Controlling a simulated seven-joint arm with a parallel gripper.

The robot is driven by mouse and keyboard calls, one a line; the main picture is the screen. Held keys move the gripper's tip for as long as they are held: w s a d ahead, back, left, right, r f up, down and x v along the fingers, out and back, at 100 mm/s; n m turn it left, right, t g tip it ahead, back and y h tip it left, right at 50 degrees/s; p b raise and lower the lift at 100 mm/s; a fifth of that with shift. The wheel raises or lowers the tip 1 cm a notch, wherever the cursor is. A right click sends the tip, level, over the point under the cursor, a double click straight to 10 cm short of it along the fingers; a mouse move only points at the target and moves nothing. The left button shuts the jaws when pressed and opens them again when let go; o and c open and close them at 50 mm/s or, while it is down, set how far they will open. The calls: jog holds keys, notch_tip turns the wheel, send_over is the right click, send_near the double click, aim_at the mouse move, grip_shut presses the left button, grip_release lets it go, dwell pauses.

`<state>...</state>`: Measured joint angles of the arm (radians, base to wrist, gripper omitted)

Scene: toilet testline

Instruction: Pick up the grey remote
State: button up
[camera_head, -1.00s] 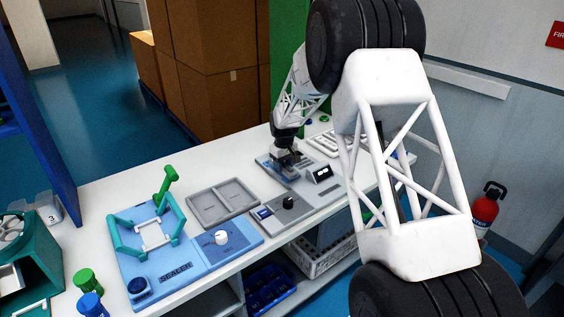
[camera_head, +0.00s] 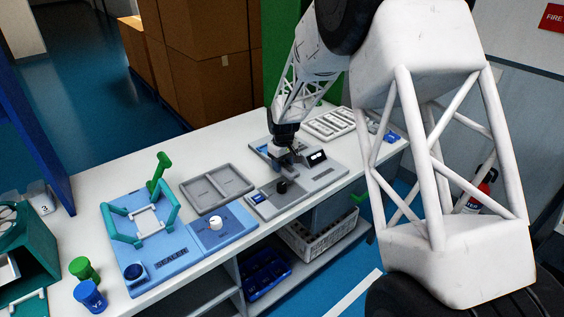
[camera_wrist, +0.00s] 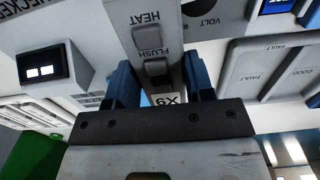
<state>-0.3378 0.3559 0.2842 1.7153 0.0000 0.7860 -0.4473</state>
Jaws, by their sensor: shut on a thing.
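The grey remote (camera_wrist: 148,38) shows in the wrist view between my blue fingers. My gripper (camera_wrist: 160,82) is shut on the remote, with one finger along each side. In the head view my gripper (camera_head: 284,157) is low over the grey checker station (camera_head: 322,174), just left of its small black display. The remote is mostly hidden by the gripper there. I cannot tell whether it still touches the station.
A grey two-part tray (camera_head: 217,188) lies left of the station; the wrist view shows FAULT and GOOD on it. The blue sealer (camera_head: 172,262) stands farther left. A light slotted rack (camera_head: 333,122) is behind on the right. Cardboard boxes (camera_head: 205,70) stand beyond the table.

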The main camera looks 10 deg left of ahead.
jog(key=shift+s, duration=0.15)
dwell(0.6)
jog(key=s+a, duration=0.4)
jog(key=s, duration=0.1)
jog(key=s+a, duration=0.4)
jog(key=s, duration=0.1)
jog(key=s+a+f, duration=0.1)
jog(key=s+a, duration=0.2)
jog(key=s, duration=0.2)
jog(key=shift+s+a+f, duration=0.1)
jog(key=shift+s+a, duration=0.15)
jog(key=shift+a, duration=0.15)
jog(key=shift+w+a, duration=0.1)
send_over(229, 182)
jog(key=shift+f, duration=0.75)
jog(key=shift+f, duration=1.75)
jog(key=shift+f, duration=0.15)
